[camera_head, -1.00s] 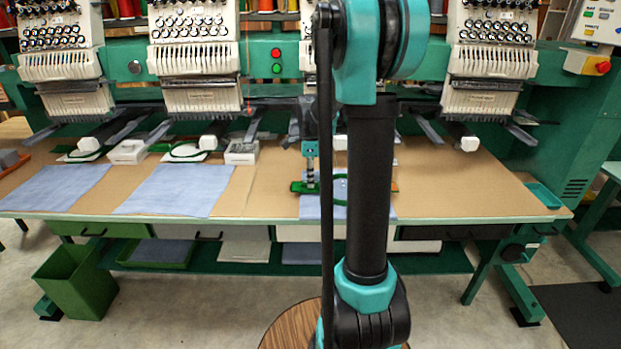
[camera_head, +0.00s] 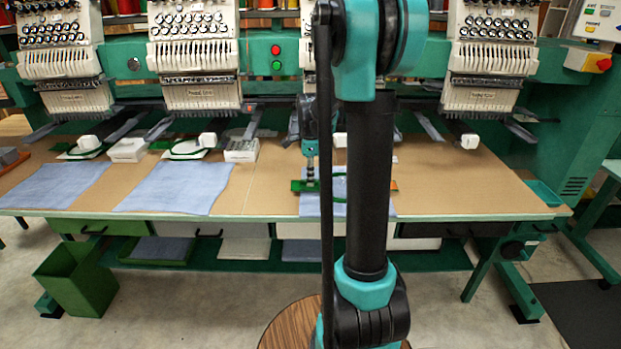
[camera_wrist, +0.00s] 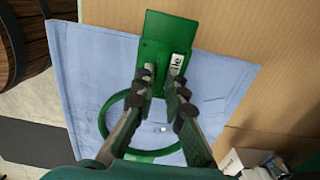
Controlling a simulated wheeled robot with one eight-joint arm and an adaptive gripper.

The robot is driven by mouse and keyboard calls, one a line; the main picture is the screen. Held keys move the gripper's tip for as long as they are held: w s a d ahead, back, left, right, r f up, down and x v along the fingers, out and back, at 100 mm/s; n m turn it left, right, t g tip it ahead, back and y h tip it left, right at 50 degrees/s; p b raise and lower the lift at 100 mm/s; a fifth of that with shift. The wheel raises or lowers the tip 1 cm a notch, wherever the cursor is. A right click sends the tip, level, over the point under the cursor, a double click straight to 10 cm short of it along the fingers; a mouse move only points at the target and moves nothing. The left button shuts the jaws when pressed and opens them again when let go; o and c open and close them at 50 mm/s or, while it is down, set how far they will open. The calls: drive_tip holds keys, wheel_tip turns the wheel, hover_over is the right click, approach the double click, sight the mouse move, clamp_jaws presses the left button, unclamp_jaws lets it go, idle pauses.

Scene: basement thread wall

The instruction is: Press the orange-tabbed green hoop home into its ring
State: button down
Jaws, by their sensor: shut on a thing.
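My gripper (camera_wrist: 161,80) is shut on a flat green plate (camera_wrist: 168,28) with a white label. In the wrist view, the green hoop (camera_wrist: 104,118) shows as a ring below the plate, partly behind my fingers, over a blue cloth (camera_wrist: 85,80). In the head view my gripper (camera_head: 311,178) is at the plate (camera_head: 300,186), on the table's front half. My arm hides much of the hoop there. An orange bit (camera_head: 394,185) shows right of my arm; I cannot tell whether it is the hoop's tab. I cannot tell ring from hoop or whether they are seated.
The embroidery machine's heads (camera_head: 196,55) stand along the back. White boxes (camera_head: 242,150) and another green hoop (camera_head: 188,148) lie behind the left cloths (camera_head: 175,188). The tan table (camera_head: 460,190) is clear at right. A green bin (camera_head: 75,275) stands on the floor.

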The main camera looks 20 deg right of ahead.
drive_tip(key=shift+f, duration=0.35)
idle(0.3)
drive_tip(key=c, duration=1.5)
unclamp_jaws()
